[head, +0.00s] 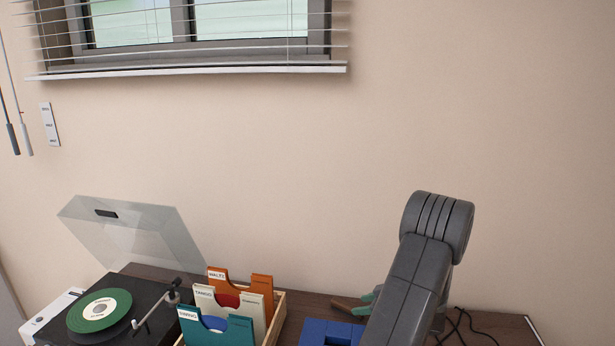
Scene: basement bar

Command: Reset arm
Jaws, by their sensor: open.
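My dark grey arm rises from the bottom edge at the right of the head view, and its rounded joint stands highest, in front of the bare wall. My gripper does not show; it is out of the frame or hidden behind the arm. The arm covers part of the wooden top (505,328) and whatever lies behind it there.
A turntable (135,290) with its clear lid (135,230) raised holds a green record (99,310). Beside it, a wooden crate (276,322) holds orange, cream and teal sleeves. A blue object (330,332), a small green-and-brown item (358,307) and a black cable (462,325) lie near my arm.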

